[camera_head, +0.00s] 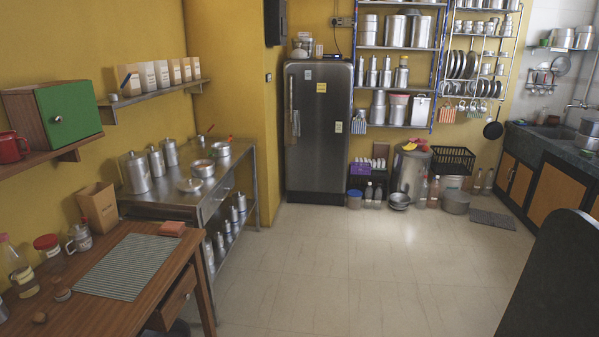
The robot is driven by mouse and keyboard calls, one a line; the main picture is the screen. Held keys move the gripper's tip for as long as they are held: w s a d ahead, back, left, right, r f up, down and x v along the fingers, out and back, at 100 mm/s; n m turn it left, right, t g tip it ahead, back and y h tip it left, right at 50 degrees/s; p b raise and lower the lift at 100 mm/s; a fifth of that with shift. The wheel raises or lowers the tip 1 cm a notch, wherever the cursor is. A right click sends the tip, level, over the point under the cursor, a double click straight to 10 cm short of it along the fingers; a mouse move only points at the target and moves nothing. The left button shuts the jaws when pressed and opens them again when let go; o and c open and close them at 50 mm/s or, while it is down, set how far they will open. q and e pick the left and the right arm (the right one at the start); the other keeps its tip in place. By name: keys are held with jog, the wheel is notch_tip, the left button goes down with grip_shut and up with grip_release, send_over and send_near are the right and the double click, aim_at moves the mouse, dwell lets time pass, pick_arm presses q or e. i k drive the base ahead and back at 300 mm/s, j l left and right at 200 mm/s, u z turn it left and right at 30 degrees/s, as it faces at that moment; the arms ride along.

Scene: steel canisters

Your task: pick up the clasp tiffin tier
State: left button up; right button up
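Several steel vessels stand on the steel side table (172,205) at the left. They include a tall lidded canister (136,174), a smaller canister (156,162), another canister (170,153), a low round vessel (202,169), a second low round vessel (221,150) and a shallow lidded dish (190,185). I cannot tell which vessel, if any, is the clasp tiffin tier; no clasp can be made out at this size. Neither of my grippers is in view.
A wooden desk (135,240) with jars stands front left, beside the steel table. A fridge (318,130) stands at the back. Steel wall racks and floor items fill the back right. A dark panel (555,285) blocks the lower right. The middle floor (350,270) is clear.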

aim_at(203, 169)
jog(key=i+u, duration=0.2)
jog(key=i, duration=0.25)
jog(key=i+l+u, duration=0.15)
jog(key=i, duration=0.25)
jog(key=i+l+u, duration=0.2)
jog(key=i, duration=0.25)
jog(key=i+l+u, duration=0.15)
jog(key=i, duration=0.25)
jog(key=l, duration=0.1)
